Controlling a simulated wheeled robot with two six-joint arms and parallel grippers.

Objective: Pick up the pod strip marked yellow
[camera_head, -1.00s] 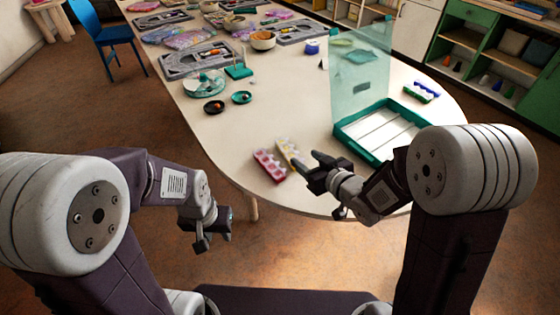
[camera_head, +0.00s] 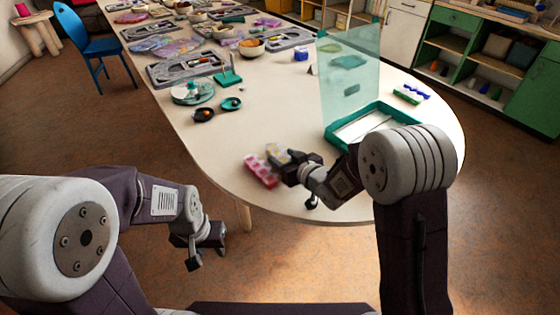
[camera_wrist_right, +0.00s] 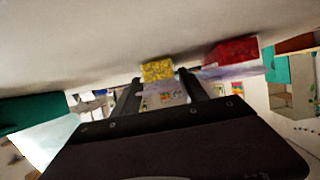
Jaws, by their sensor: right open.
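The yellow pod strip (camera_head: 278,153) lies on the near part of the white table, partly hidden behind my right gripper (camera_head: 287,169). In the right wrist view the yellow end (camera_wrist_right: 158,71) shows just beyond and between the two fingertips of my right gripper (camera_wrist_right: 160,80). The right gripper is open, and I cannot tell whether it touches the strip. The red pod strip (camera_head: 261,171) lies beside the yellow one, to its left. It also shows in the right wrist view (camera_wrist_right: 232,52), right of the fingers. My left gripper (camera_head: 207,248) hangs off the table over the floor; its jaws are unclear.
A teal tray (camera_head: 335,139) with a raised clear lid (camera_head: 350,80) stands right of the strips. The table left of the strips is clear.

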